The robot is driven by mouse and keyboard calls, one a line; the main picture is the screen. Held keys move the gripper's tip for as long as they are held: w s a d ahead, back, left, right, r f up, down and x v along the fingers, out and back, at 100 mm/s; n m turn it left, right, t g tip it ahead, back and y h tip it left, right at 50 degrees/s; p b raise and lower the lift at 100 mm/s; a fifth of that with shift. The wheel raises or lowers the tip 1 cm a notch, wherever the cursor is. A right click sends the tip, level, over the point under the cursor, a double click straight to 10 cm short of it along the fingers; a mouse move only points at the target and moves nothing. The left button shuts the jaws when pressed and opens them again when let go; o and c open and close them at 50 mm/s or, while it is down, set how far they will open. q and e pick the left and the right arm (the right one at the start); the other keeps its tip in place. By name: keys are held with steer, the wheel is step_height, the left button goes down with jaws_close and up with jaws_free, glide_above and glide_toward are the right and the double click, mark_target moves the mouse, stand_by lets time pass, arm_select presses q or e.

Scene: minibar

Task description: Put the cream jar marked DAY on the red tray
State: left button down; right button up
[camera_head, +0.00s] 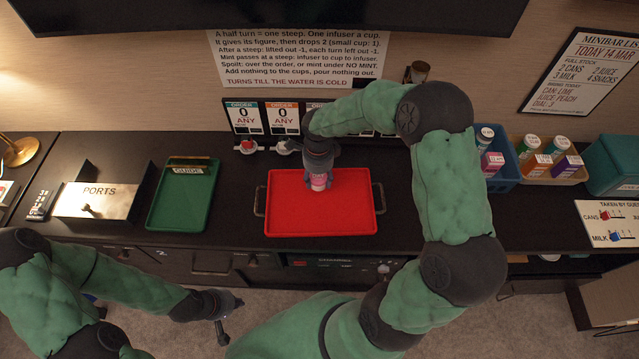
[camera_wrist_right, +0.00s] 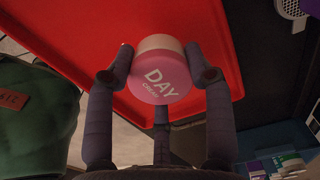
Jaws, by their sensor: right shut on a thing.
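The pink-lidded cream jar (camera_wrist_right: 163,78), its lid marked DAY CREAM, is between the fingers of my right gripper (camera_wrist_right: 160,75). In the head view the jar (camera_head: 319,184) shows below my right gripper (camera_head: 318,172), over the middle of the red tray (camera_head: 290,218). My right gripper is shut on the jar. I cannot tell whether the jar's base touches the tray. My left gripper (camera_head: 222,333) hangs low at the left, in front of the counter and away from the tray; its fingers are too small to read.
A green guide tray (camera_head: 180,222) and a PORTS box (camera_head: 97,201) stand to the left. Order cards (camera_head: 262,117) line the back. A blue bin (camera_head: 507,172) and a beige bin (camera_head: 578,176) with small goods stand right. My right arm crosses the counter beside the tray.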

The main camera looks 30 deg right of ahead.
mark_target(320, 183)
steer(key=shift+w+d+f, duration=0.2)
steer(key=shift+w+f, duration=0.05)
steer(key=shift+f, duration=0.1)
steer(key=f, duration=0.2)
steer(key=f+b, duration=0.1)
steer(key=shift+w+d+f+b, duration=0.2)
steer(key=shift+f+b, duration=0.1)
steer(key=shift+f, duration=0.1)
steer(key=shift+r, duration=0.1)
steer(key=o, duration=1.2)
